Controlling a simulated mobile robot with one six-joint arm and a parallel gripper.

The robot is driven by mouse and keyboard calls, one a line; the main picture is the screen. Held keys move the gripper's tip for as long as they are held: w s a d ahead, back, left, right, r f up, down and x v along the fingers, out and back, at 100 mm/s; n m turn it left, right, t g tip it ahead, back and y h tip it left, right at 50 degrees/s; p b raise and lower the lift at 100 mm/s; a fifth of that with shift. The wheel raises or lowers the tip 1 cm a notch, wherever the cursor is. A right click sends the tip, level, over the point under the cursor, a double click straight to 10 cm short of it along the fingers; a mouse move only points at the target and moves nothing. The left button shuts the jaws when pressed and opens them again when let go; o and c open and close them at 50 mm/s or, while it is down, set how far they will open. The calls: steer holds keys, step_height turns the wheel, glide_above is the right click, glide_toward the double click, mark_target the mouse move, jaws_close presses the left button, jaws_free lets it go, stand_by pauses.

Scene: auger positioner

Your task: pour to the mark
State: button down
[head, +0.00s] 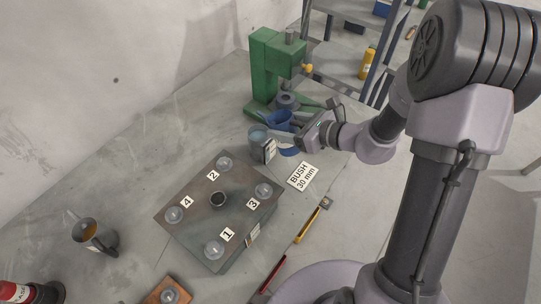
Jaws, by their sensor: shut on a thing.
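A blue jug (278,119) is beside the green press, at the end of my arm. My gripper (286,139) is shut on it; the exact grip is small and partly hidden. A grey-blue, see-through cup (257,137) stands on the bench just left of the gripper, close to the jug. A small pale label (270,151) shows at the cup's front right. Whether the jug and cup touch, the cup's fill level and any mark on it are too small to tell.
A green press (264,75) stands behind. A metal plate (190,225) with numbered clear cups lies in front, beside a "BUSH 30 mm" card (303,177). A metal pitcher (92,234) with amber contents stands at left. The bench between pitcher and plate is clear.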

steer(key=shift+f+b, duration=0.4)
steer(key=shift+b, duration=0.65)
step_height(320, 180, down, 3)
steer(key=t+y+b, duration=0.2)
steer(key=y+b, duration=0.1)
steer(key=b, duration=1.1)
steer(key=shift+w+a+f+t+y+b, duration=0.1)
steer(key=shift+t+y+b, duration=0.2)
steer(key=shift+t, duration=0.1)
steer(key=shift+r, duration=0.2)
step_height(320, 180, up, 6)
steer(key=p, duration=0.5)
steer(key=shift+a, duration=0.1)
steer(key=shift+f, duration=0.1)
